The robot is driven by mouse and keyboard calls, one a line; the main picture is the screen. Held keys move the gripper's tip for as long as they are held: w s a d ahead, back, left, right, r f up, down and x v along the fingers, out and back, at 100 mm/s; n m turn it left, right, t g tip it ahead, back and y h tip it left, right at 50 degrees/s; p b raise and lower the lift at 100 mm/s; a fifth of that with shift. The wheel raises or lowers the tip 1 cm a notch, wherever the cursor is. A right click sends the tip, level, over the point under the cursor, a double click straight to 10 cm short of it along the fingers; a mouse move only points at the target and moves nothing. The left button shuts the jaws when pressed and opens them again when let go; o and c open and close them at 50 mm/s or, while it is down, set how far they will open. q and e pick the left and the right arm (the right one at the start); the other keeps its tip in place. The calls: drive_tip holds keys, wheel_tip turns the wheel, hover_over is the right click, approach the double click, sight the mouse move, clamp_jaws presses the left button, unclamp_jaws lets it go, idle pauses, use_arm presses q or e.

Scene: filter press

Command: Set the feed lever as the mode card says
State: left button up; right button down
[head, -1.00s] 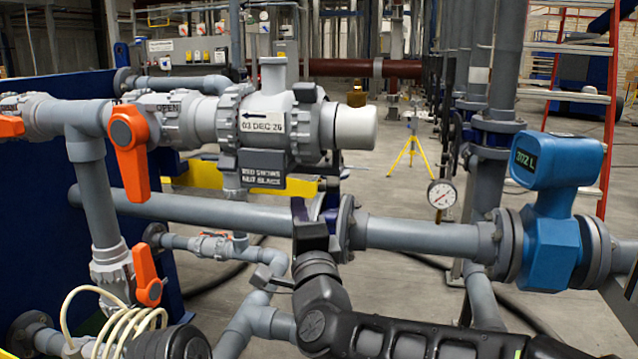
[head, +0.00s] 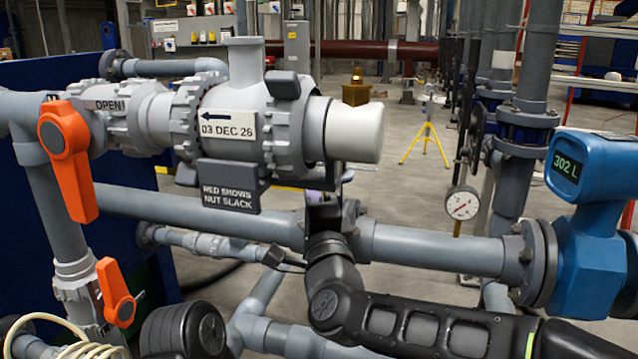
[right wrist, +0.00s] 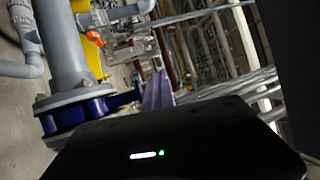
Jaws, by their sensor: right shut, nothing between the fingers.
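A large orange lever (head: 68,160) hangs down, slightly tilted, on the grey valve at left, beside an "OPEN" label (head: 104,105). A smaller orange lever (head: 116,292) sits on the lower valve. I cannot tell which is the feed lever. No card that I can read as a mode card shows; a tag reads "03 DEC 26" with a left arrow (head: 228,126), and a plate below reads "RED SHOWS NUT SLACK" (head: 229,194). My right gripper (head: 325,180) is shut and empty near the horizontal pipe, under the large valve; its purple fingers show in the right wrist view (right wrist: 158,94). My left gripper is not in view.
A blue meter (head: 572,190) reading 302 L stands at right, near a round gauge (head: 462,203). The horizontal grey pipe (head: 430,246) crosses behind my right arm. A brass piece (head: 356,90) shows behind the white end cap (head: 355,131). A yellow tripod (head: 427,140) stands on open floor behind.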

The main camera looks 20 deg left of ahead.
drive_tip(key=shift+w+d, duration=0.2)
drive_tip(key=shift+w, duration=0.15)
drive_tip(key=shift+d, duration=0.2)
